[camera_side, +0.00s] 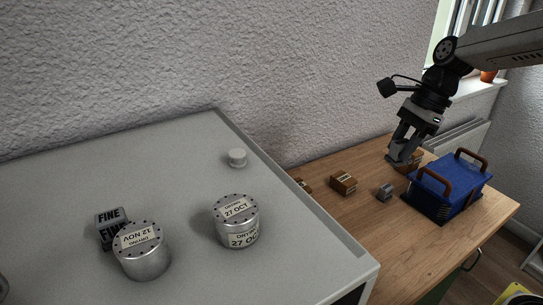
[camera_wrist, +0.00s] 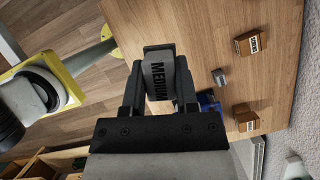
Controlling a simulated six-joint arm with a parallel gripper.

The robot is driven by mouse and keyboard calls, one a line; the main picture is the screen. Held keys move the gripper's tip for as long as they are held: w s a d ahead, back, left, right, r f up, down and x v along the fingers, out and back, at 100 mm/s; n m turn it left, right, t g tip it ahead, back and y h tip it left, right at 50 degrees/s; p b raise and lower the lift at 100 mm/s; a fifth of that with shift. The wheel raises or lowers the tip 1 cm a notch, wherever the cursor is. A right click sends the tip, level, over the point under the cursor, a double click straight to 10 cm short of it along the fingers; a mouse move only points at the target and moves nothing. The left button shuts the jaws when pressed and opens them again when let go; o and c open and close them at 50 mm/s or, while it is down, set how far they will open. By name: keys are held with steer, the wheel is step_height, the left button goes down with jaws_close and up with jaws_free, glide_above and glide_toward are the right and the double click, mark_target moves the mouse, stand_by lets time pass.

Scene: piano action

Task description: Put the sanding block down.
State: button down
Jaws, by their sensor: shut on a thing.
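My gripper (camera_side: 401,152) hangs over the wooden bench at the right of the side view, close to the blue bag. In the wrist view my gripper (camera_wrist: 159,88) is shut on a grey sanding block (camera_wrist: 158,72) marked MEDIUM, which sits between the two fingers. In the side view the held block is hard to tell from the grey fingers. Another grey block (camera_side: 108,219) marked FINE stands on the grey cabinet top, partly hidden behind a tin.
The wooden bench (camera_side: 358,232) holds small brown boxes (camera_side: 343,182), a small grey block (camera_side: 384,192) and a blue bag (camera_side: 447,190) with brown handles. Tins (camera_side: 237,222) (camera_side: 142,252) and a white knob-like piece (camera_side: 237,158) stand on the cabinet top (camera_side: 60,180). The bench's front is clear.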

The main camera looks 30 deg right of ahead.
mark_target(403, 142)
step_height(403, 142, up, 19)
steer(key=s+a+n+g, duration=0.1)
steer(key=s+a+n, duration=0.15)
steer(key=a, duration=3.05)
steer(key=w+a+f, duration=0.2)
steer(key=w+f, duration=0.1)
steer(key=f, duration=0.1)
steer(key=w+a+f, duration=0.3)
steer(key=w+f, duration=0.1)
steer(key=f, duration=0.1)
steer(key=w+a+f, duration=0.3)
steer(key=w+f, duration=0.1)
steer(key=shift+f, duration=0.4)
steer(key=shift+w+a+f, duration=0.15)
steer(key=shift+w+f, duration=0.05)
steer(key=shift+f, duration=1.85)
